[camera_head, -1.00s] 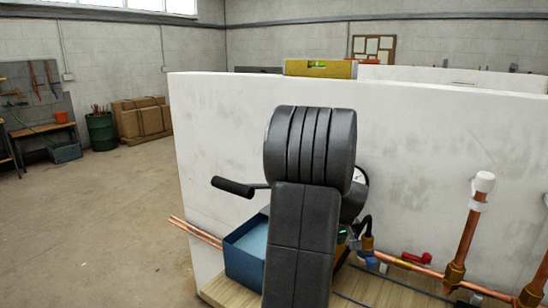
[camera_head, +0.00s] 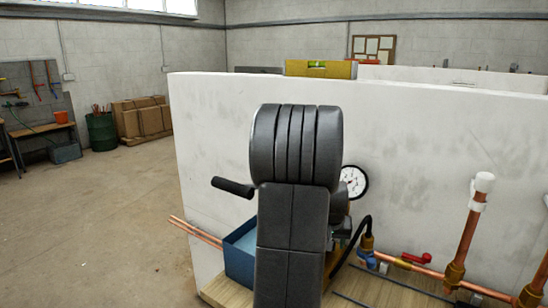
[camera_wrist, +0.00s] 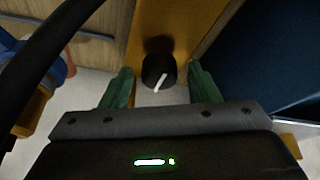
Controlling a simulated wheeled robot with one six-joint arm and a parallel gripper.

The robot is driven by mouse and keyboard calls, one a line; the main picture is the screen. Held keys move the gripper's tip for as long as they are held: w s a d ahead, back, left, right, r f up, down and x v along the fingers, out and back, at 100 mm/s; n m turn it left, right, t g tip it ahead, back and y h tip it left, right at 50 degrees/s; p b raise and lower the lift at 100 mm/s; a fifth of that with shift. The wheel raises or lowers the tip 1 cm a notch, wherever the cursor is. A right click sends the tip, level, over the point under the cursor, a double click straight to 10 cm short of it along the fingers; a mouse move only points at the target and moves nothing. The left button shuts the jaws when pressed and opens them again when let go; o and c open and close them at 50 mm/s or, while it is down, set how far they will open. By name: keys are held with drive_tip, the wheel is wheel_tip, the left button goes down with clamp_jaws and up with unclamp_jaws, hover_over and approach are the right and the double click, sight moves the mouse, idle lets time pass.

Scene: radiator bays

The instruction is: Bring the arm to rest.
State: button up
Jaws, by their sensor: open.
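My arm stands in the middle of the head view in front of a white wall panel (camera_head: 215,130). It hides most of what lies behind it. In the wrist view my gripper (camera_wrist: 160,90) is open, with its two green fingers apart. A black knob (camera_wrist: 159,70) with a white pointer shows between and just beyond the fingertips, on a yellow-brown body. Nothing is visibly held. I cannot tell whether the fingers touch the knob.
A pressure gauge (camera_head: 354,181), a black hose (camera_head: 352,240), copper pipes (camera_head: 465,235) and a red-handled valve (camera_head: 416,258) are right of my arm. A blue bin (camera_head: 238,258) stands close on the left. A spirit level (camera_head: 320,69) lies on the panel top. Floor at left is clear.

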drive_tip(key=shift+w+a+m+g+h+b, duration=0.1)
drive_tip(key=shift+m+g+h+b, duration=0.15)
drive_tip(key=shift+m+h+b, duration=0.75)
drive_tip(key=shift+a+m+g+b, duration=0.1)
drive_tip(key=shift+m+g+b, duration=0.15)
drive_tip(key=shift+m, duration=1.85)
